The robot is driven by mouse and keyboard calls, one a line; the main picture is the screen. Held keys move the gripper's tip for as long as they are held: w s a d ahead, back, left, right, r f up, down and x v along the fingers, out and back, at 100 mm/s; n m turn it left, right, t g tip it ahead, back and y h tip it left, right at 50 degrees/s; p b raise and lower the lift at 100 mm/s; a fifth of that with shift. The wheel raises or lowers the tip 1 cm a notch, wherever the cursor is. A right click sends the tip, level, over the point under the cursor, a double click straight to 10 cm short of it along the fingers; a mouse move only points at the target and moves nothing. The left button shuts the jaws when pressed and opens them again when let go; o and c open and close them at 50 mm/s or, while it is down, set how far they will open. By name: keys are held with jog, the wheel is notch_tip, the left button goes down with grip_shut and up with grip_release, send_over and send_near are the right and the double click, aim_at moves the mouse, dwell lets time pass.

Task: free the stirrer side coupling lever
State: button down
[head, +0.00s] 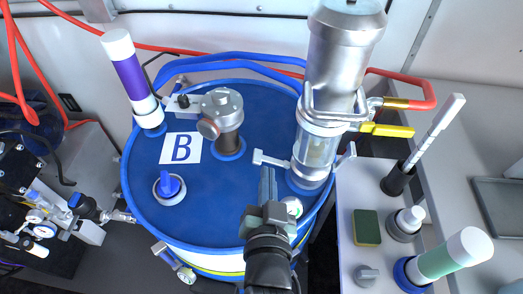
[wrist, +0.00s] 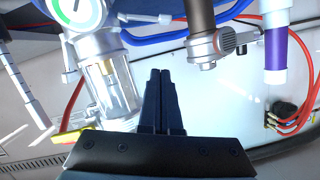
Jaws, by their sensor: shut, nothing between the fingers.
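A metal coupling with a clear sight glass (head: 317,150) stands upright on the right of the blue drum lid. Its left lever (head: 270,159) sticks out sideways, toward the metal-and-brown post (head: 229,135) in the lid's middle. The lever also shows at the top of the wrist view (wrist: 143,18). A second lever (head: 347,153) is on the coupling's right side, angled upward. My gripper (head: 267,175) is shut and empty, just in front of the left lever in the head view. In the wrist view my fingertips (wrist: 160,72) look apart from the lever.
A pressure gauge (head: 292,207) sits beside the coupling's base, close to my gripper. A blue knob (head: 169,186) and a purple-banded tube (head: 131,75) stand on the lid's left. A yellow-handled valve (head: 388,130) is at right. The lid's front left is clear.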

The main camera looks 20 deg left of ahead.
jog(key=p, duration=0.2)
send_over(258, 155)
jog(key=s+d, duration=0.2)
jog(key=d, duration=0.1)
jog(key=f, duration=0.2)
jog(key=shift+a+f, duration=0.25)
jog(key=shift+f, duration=0.4)
jog(key=shift+a+f, duration=0.25)
jog(key=shift+f, duration=0.35)
jog(key=shift+s+a+f, duration=0.1)
jog(key=shift+a+f, duration=0.1)
jog(key=shift+f, duration=0.4)
jog(key=shift+f+n, duration=0.35)
jog(key=shift+n, duration=0.05)
jog(key=shift+s+a+f+h+b, duration=0.1)
jog(key=shift+a+f+h+b, duration=0.2)
jog(key=shift+f+b, duration=0.15)
jog(key=shift+a+r, duration=0.1)
jog(key=shift+a, duration=0.1)
jog(key=shift+d, duration=0.1)
jog(key=shift+r, duration=0.1)
